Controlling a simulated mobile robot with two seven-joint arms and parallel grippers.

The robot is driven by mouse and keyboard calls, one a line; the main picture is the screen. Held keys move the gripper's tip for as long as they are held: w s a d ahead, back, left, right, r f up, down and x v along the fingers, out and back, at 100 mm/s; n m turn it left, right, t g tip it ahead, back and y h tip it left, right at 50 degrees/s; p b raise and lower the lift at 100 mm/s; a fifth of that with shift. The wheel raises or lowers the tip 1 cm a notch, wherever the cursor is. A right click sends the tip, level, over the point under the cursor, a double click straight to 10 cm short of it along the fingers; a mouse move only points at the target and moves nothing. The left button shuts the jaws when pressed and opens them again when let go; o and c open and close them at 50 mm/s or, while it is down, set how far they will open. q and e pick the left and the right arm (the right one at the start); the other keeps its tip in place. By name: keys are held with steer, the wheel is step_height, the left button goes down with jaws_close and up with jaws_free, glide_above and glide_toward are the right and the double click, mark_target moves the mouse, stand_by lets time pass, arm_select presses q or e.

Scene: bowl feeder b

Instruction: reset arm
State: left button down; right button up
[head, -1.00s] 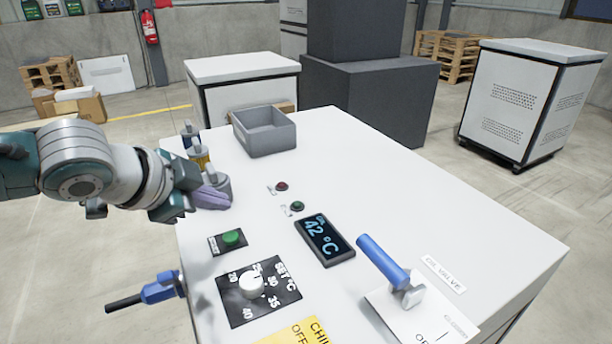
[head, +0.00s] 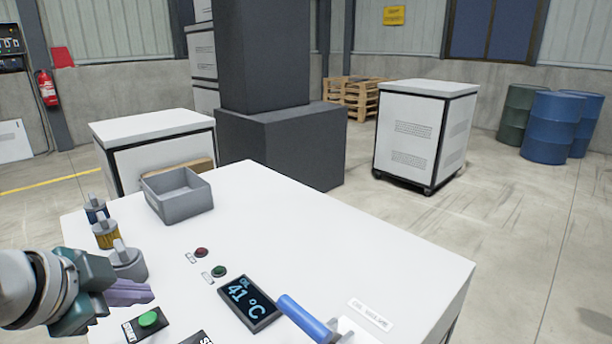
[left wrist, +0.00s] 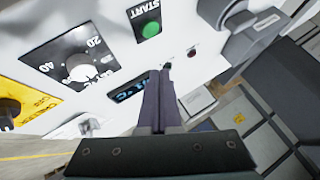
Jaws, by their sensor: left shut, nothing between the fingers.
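My left gripper (head: 128,292) is at the lower left of the head view, with its purple-grey fingers shut and empty. It appears close to the green START button (head: 149,320), apart from the grey knob-topped fitting (head: 127,262) behind it. In the left wrist view the shut fingers (left wrist: 158,98) point at the white cabinet top, with the green button (left wrist: 151,29) beyond them. The set dial (left wrist: 82,68) shows at left there. My right gripper is not in view.
The white machine top (head: 320,235) carries a grey open bin (head: 180,205), a display (head: 252,303) reading 41 °C, and a blue lever (head: 305,318) at the front. Yellow (head: 106,234) and blue (head: 95,211) fittings stand along its left edge.

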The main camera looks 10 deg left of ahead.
arm_select(q)
steer(key=shift+n+g+h, duration=0.5)
steer(key=shift+g+h, duration=0.2)
steer(key=shift+g, duration=0.1)
steer(key=s+d, duration=0.2)
steer(key=d, duration=0.1)
steer(key=s+d, duration=0.3)
steer(key=s+d+f, duration=0.1)
steer(key=s+d, duration=0.1)
steer(key=d, duration=0.1)
steer(key=shift+s+d+f, duration=0.1)
steer(key=shift+s+d, duration=0.15)
steer(key=shift+n+g, duration=0.4)
steer(key=shift+n, duration=0.2)
steer(key=s, duration=0.1)
steer(key=s+d, duration=0.2)
steer(key=shift+s+r, duration=0.3)
steer(key=shift+s, duration=0.1)
steer(key=s+a+r+n+g+y, duration=0.1)
steer(key=s+a+r+n+g, duration=0.15)
steer(key=s, duration=0.45)
steer(key=s+a+r+n+g+y, duration=0.1)
steer(key=s+a+n, duration=0.1)
steer(key=s+n, duration=0.35)
step_height(320, 180, up, 38)
steer(key=m+p, duration=0.2)
steer(key=p, duration=3.6)
steer(key=shift+s+d+t+p, duration=0.3)
steer(key=shift+d+t, duration=0.05)
steer(key=shift+f, duration=0.15)
